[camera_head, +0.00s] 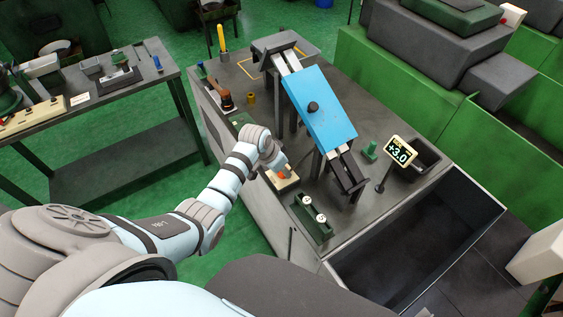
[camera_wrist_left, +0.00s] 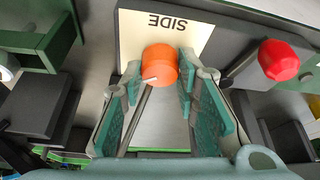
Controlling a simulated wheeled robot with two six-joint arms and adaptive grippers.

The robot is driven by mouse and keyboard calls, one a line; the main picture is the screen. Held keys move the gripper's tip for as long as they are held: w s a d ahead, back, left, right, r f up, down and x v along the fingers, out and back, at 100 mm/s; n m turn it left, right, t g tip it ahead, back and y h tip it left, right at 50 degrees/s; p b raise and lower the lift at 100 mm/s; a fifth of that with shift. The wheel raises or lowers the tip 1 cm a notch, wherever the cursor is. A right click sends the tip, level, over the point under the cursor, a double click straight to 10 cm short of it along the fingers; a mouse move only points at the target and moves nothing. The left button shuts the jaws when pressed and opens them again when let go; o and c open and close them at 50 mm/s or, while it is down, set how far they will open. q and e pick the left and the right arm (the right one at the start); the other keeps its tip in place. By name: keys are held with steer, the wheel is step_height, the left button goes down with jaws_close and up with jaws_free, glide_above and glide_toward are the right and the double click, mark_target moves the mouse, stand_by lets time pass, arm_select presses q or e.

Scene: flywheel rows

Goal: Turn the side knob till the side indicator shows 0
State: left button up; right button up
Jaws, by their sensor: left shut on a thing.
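The orange side knob (camera_wrist_left: 159,58) stands on a pale plate (camera_wrist_left: 205,35) with the word SIDE, upside down in the left wrist view. A white pointer mark shows on the knob. In the head view, the knob (camera_head: 282,175) is a small orange spot on the plate near the table's front-left edge. My left gripper (camera_wrist_left: 160,72) is shut on the knob, with one green-padded finger on each side. In the head view, my left gripper (camera_head: 276,160) partly covers the plate. A small indicator (camera_head: 399,152) on a stand reads +3.0; its label is too small to read. My right gripper is out of view.
A blue-topped sloping machine (camera_head: 320,110) stands just right of my left gripper. A red ball-shaped handle (camera_wrist_left: 278,60) is close beside the knob. A green block with two pale round tops (camera_head: 312,215) stands nearer. A dark open bin (camera_head: 480,190) lies at the right.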

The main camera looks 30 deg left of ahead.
arm_select(q)
steer(key=n+y, duration=0.1)
steer(key=n, duration=0.1)
steer(key=n+y, duration=0.1)
steer(key=n, duration=0.2)
steer(key=shift+d+r+n, duration=0.1)
steer(key=shift+d+n, duration=0.1)
steer(key=shift+n, duration=0.1)
steer(key=n+y, duration=0.2)
steer(key=n, duration=0.3)
steer(key=shift+w+d+n, duration=0.1)
steer(key=shift+n, duration=0.2)
jaws_close()
steer(key=shift+g, duration=0.3)
steer(key=o, duration=1.1)
jaws_free()
steer(key=v, duration=1.2)
steer(key=shift+d, duration=0.15)
